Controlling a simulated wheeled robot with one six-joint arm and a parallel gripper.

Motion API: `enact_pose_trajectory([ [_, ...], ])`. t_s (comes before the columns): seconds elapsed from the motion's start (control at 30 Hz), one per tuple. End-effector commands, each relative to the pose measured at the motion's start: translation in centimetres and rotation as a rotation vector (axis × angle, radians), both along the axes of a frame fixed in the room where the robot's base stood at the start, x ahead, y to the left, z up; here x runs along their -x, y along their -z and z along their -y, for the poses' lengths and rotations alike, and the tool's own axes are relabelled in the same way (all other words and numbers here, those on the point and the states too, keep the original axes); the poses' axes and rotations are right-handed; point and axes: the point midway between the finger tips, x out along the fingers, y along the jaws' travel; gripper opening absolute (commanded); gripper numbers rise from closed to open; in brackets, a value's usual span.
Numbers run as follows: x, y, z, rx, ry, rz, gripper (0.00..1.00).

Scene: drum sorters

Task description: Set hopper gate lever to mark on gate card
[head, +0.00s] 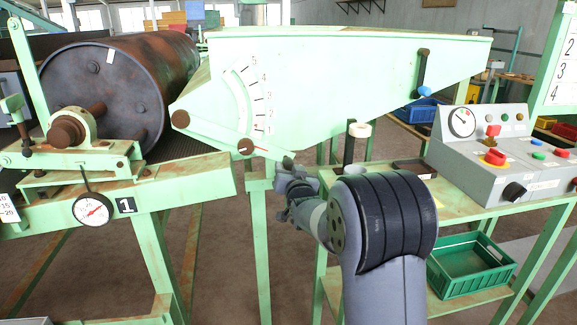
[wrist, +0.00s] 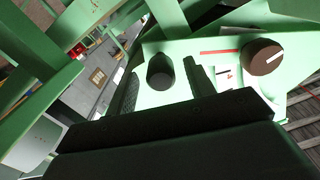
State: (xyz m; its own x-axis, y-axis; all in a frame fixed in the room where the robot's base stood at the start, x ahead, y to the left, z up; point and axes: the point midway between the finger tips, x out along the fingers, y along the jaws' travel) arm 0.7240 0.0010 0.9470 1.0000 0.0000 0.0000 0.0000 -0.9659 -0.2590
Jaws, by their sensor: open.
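The hopper gate lever (head: 212,133) is a pale green bar on the hopper's side, with a brown boss at its left end. It slopes down to the right, its red line lying below the lowest number, 1, of the white scale (head: 240,92). A dark knob is at its right end; it shows as a black cylinder (wrist: 160,72) in the wrist view. My gripper (head: 288,178) is open at that end. Its fingers (wrist: 163,85) stand either side of the knob; contact cannot be told. A brown disc (wrist: 262,57) shows beside the red line. No gate card is clearly identifiable.
A rusty drum (head: 100,85) lies at the left above a dial gauge (head: 93,209). A grey control box (head: 470,150) stands on the right bench. A green crate (head: 470,265) sits below. A numbered board (head: 560,70) is cut off at the right edge.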

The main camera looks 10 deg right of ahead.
Motion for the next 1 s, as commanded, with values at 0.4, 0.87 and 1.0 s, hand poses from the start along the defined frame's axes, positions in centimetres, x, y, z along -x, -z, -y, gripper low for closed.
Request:
enact_pose_trajectory([
  [0.4,-2.3,0.0,0.0,0.000,0.000,-0.001,0.51],
  [0.87,-2.3,0.0,0.0,0.000,0.000,0.000,0.27],
  [1.0,-2.2,0.0,0.0,0.000,0.000,0.000,0.16],
])
